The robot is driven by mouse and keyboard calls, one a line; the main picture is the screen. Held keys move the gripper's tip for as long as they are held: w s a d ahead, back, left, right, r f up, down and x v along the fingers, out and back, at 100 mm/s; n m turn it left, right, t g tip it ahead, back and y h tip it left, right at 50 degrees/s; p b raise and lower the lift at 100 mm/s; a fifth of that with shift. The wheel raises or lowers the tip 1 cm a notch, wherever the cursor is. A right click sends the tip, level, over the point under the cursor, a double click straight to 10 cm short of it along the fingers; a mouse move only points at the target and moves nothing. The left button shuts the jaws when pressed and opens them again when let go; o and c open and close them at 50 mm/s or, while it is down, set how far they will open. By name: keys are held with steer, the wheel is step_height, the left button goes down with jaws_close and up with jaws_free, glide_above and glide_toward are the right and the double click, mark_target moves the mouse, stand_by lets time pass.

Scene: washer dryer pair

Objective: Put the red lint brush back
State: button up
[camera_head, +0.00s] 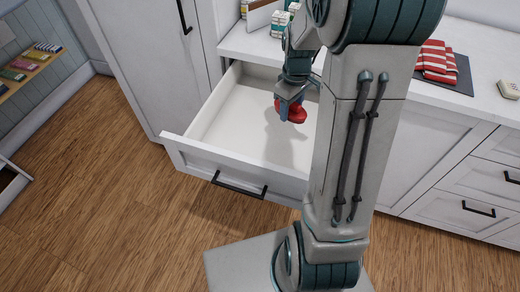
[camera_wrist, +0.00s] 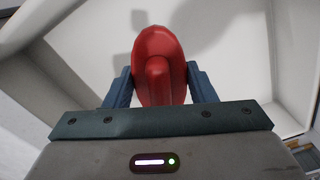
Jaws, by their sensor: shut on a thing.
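The red lint brush (camera_head: 293,112) is in my gripper (camera_head: 291,102), over the open white drawer (camera_head: 222,119). In the wrist view the red lint brush (camera_wrist: 157,50) sits between the two blue fingers of my gripper (camera_wrist: 158,85), which are shut on it. Drawer walls and floor show behind it there. A shadow lies on the drawer floor near the brush. Whether the brush touches the drawer floor is hard to tell. The visible part of the drawer is empty; my arm hides its right part.
The drawer front has a dark handle (camera_head: 239,185). A tall cabinet (camera_head: 150,60) stands to the left. On the counter are cartons (camera_head: 281,22), a red striped cloth (camera_head: 436,62) on a dark mat and a pale block (camera_head: 509,90). Wooden floor (camera_head: 120,220) is clear in front.

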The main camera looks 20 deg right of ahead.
glide_above(260, 151)
step_height(260, 151, down, 6)
steer(key=shift+w+f, duration=0.1)
steer(key=shift+f, duration=1.95)
steer(key=shift+f+b, duration=0.15)
steer(key=shift+b, duration=0.2)
steer(key=o, duration=1)
